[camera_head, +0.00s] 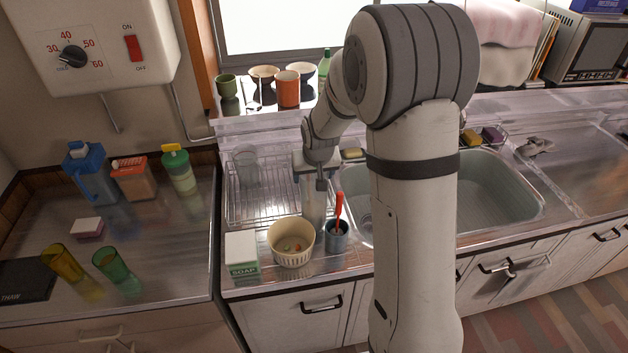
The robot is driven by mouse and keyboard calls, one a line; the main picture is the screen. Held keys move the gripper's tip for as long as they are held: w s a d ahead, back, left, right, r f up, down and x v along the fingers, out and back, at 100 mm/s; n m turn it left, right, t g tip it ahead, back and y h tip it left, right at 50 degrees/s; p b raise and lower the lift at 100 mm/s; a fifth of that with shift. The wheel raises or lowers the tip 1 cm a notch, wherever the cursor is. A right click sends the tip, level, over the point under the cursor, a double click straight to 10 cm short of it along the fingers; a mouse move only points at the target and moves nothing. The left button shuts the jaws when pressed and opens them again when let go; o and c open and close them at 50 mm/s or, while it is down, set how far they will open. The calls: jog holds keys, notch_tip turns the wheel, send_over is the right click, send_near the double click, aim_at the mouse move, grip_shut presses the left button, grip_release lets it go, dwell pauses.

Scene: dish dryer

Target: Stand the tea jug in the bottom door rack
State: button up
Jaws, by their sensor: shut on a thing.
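A jug with a blue lid and blue handle (90,174) stands upright on the left counter against the wall; it may be the tea jug. My gripper (318,180) is over the right edge of the wire drying rack, well to the right of that jug and apart from it. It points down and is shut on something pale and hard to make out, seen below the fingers. No door rack shows in this view.
The drying rack (243,205) holds a clear glass (245,168). The sink (500,190) lies right. Yellow and green tumblers stand on the left counter.

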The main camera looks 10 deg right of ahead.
jog(key=shift+f, duration=1.25)
jog(key=shift+f, duration=0.1)
jog(key=shift+w+f, duration=0.1)
jog(key=shift+f, duration=0.05)
jog(key=o, duration=1.8)
jog(key=shift+c, duration=0.2)
